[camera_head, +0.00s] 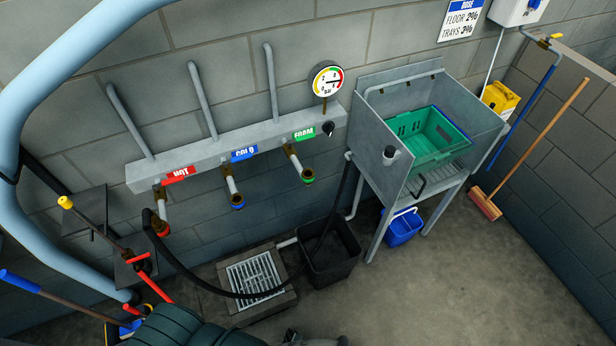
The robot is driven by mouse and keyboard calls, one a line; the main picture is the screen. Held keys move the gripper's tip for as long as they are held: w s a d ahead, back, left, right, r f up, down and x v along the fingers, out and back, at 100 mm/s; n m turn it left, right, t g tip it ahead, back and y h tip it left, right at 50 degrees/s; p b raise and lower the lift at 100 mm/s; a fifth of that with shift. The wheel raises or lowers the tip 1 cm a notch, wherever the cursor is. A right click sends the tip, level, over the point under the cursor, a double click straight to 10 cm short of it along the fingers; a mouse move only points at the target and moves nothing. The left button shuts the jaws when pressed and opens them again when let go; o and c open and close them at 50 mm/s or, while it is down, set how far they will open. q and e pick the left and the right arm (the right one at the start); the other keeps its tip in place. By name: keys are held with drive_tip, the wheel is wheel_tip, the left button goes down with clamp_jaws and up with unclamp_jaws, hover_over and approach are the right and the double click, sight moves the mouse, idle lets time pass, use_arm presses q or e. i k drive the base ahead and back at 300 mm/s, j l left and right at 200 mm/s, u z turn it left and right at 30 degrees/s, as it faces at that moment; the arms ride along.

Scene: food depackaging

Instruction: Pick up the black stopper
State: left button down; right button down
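A small dark round piece with a pale top (391,153) sits at the front wall of the grey metal sink (376,132). It may be the black stopper, but it is too small to be sure. A black knob-like piece (328,128) also shows at the right end of the grey pipe manifold, beside the green FOAM label. At the bottom edge, small dark and grey parts show, cut off by the frame. I cannot make out either gripper there, and nothing is seen held.
A green crate (446,143) lies in the sink. A blue bucket (403,228) stands below it. A black bin (348,262) with a black hose stands beside the floor drain (252,276). A broom (484,203) leans at the right. The floor at lower right is clear.

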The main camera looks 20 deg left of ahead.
sight(390, 152)
drive_tip(key=i+l+u, duration=0.1)
drive_tip(key=u, duration=0.5)
drive_tip(key=i+l+u, duration=0.25)
drive_tip(key=l+u, duration=0.2)
drive_tip(key=l, duration=0.3)
drive_tip(key=i+l+u, duration=0.1)
drive_tip(key=l+u, duration=0.15)
drive_tip(key=l, duration=0.15)
drive_tip(key=i+l+u, duration=0.1)
drive_tip(key=l+u, duration=0.15)
drive_tip(key=l, duration=0.2)
